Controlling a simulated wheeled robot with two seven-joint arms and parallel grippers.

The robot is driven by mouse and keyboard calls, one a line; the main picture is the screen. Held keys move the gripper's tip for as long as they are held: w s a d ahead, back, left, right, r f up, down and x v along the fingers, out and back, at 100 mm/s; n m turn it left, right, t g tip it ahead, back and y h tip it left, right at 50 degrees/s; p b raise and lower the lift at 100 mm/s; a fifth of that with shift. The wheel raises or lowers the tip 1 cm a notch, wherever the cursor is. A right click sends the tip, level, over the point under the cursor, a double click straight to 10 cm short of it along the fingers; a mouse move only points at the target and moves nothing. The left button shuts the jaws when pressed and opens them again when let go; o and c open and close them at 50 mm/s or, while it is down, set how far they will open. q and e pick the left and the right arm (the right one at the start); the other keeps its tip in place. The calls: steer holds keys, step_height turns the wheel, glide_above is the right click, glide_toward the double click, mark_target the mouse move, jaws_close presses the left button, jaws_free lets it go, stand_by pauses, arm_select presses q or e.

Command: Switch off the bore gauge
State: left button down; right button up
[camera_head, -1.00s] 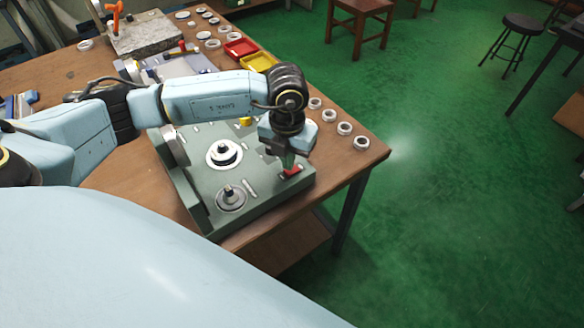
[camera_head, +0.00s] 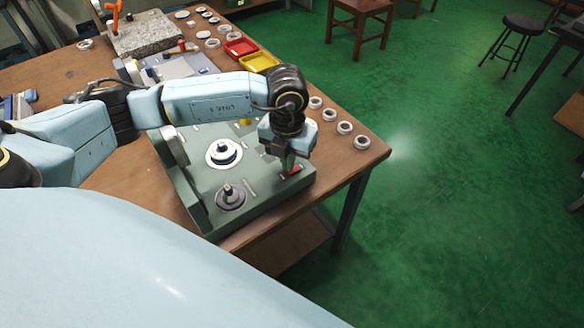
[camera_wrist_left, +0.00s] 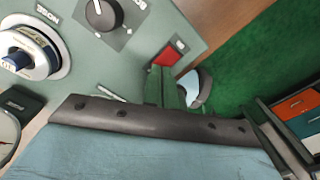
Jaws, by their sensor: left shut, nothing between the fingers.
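The bore gauge (camera_head: 268,200) is a grey-green machine on the near corner of the wooden bench. Its top carries a white round fixture (camera_head: 223,153) and a darker round fixture (camera_head: 230,197). A red rocker switch (camera_head: 294,170) sits near its right corner. It also shows in the left wrist view (camera_wrist_left: 168,54), in a dark frame beside a black knob (camera_wrist_left: 103,15). My left gripper (camera_head: 287,168) points down at the switch, shut and empty. Its green fingertips (camera_wrist_left: 164,76) are right beside the switch; I cannot tell whether they touch it. My right gripper is not in view.
Several metal rings (camera_head: 345,127) lie along the bench's right edge. A red tray (camera_head: 241,48), a yellow tray (camera_head: 260,61) and a granite block (camera_head: 146,36) are farther back. Open green floor (camera_head: 450,200) lies to the right of the bench.

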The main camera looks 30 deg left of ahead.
arm_select(q)
steer(key=shift+f+b, duration=0.45)
steer(key=shift+f, duration=0.15)
steer(key=shift+r, duration=0.1)
steer(key=shift+r+p, duration=2.6)
steer(key=shift+r, duration=0.9)
steer(key=shift+f, duration=0.1)
